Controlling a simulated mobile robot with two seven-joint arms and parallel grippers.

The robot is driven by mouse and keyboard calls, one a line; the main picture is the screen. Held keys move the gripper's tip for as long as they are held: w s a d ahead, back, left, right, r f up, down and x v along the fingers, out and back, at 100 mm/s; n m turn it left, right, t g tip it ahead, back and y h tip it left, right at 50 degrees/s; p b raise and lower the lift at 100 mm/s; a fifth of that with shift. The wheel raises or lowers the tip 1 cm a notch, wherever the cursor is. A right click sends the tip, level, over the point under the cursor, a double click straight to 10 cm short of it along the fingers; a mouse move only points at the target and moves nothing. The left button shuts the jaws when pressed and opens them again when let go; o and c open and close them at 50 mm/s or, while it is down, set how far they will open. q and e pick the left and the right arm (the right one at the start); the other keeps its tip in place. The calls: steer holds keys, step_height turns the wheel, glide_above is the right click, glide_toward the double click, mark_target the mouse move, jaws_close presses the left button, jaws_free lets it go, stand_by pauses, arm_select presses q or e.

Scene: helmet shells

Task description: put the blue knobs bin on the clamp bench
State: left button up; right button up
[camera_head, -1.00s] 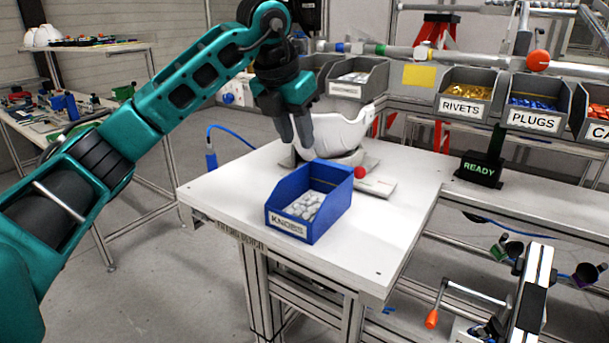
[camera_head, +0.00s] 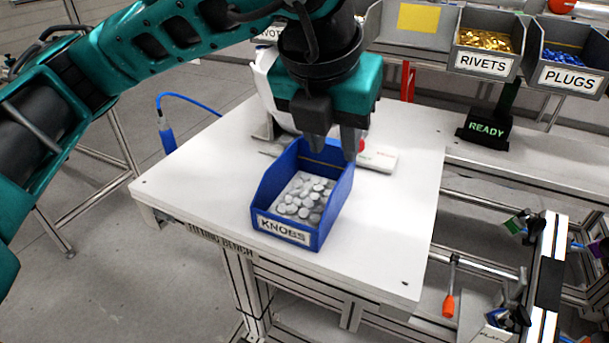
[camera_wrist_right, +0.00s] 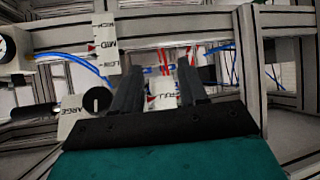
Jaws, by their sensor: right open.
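The blue knobs bin (camera_head: 322,228) stands upright on the white-topped fitting bench (camera_head: 200,190), full of grey knobs, its KNOBS label facing me. My left gripper (camera_head: 334,150) points down at the bin's back edge. Its two fingers are apart, with the tips at the back wall and far right corner; I cannot tell whether they touch it. My right gripper (camera_wrist_right: 160,92) shows in the right wrist view with its fingers apart and nothing between them. No clamp bench label is readable; a metal frame with an orange-handled clamp (camera_head: 449,300) is at the lower right.
A white helmet shell (camera_head: 265,85) is partly hidden behind my left arm. A red button on a white base (camera_head: 378,158) is close behind the bin. Rivets (camera_head: 485,45) and plugs (camera_head: 568,60) bins and a READY sign (camera_head: 486,130) stand at right. The bench's left part is clear.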

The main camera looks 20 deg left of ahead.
arm_select(q)
glide_toward(345, 199)
steer(key=shift+w+a+f, duration=0.2)
steer(key=shift+f, duration=0.45)
steer(key=shift+w+x, duration=0.2)
steer(key=shift+x, duration=2.45)
steer(key=shift+d, duration=0.1)
steer(key=shift+c, duration=0.5)
steer(key=shift+r, duration=0.1)
jaws_close()
